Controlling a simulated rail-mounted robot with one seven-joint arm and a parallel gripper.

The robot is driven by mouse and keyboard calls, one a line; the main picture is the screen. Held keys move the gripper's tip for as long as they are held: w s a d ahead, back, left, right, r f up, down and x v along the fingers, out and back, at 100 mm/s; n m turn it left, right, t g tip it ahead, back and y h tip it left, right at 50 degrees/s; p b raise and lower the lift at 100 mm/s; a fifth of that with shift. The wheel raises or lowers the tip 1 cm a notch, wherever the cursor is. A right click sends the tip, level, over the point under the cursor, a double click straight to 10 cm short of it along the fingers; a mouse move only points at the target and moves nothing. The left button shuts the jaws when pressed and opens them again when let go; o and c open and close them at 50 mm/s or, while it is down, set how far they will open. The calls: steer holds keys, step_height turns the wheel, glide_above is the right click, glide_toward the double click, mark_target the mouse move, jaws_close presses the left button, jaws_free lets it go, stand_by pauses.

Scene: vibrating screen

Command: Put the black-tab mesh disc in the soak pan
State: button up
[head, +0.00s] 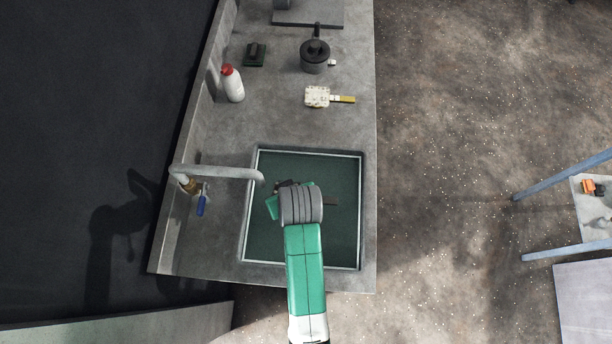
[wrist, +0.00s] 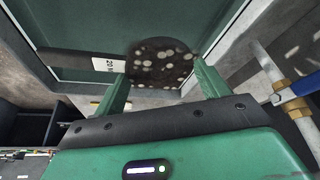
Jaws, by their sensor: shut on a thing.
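The mesh disc (wrist: 160,62) is dark with pale spots. Its black tab (wrist: 72,62) extends left in the wrist view and carries a white label partly reading "20 M". My gripper (wrist: 158,90) is shut on the disc, with a green finger at each side of its near edge. In the head view my gripper (head: 291,190) is over the basin, and the tab (head: 330,202) shows just right of the wrist; the disc is mostly hidden there. The green basin (head: 345,240) with a pale rim, set in the counter, looks like the soak pan. The disc's height above its floor is unclear.
A curved tap (head: 215,172) with a blue lever reaches over the basin's left edge. Behind the basin are a red-capped white bottle (head: 233,85), a white brush (head: 318,97) with a yellow handle, a dark pot (head: 314,58) and a dark block (head: 254,54).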

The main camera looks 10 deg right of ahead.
steer(key=shift+w+f, duration=0.1)
steer(key=shift+w, duration=0.2)
steer(key=f, duration=0.5)
steer(key=shift+s+f+b, duration=0.2)
steer(key=shift+s+b, duration=0.1)
steer(key=shift+f+b, duration=0.3)
steer(key=shift+f, duration=2)
steer(key=shift+f, duration=0.1)
steer(key=o, duration=1)
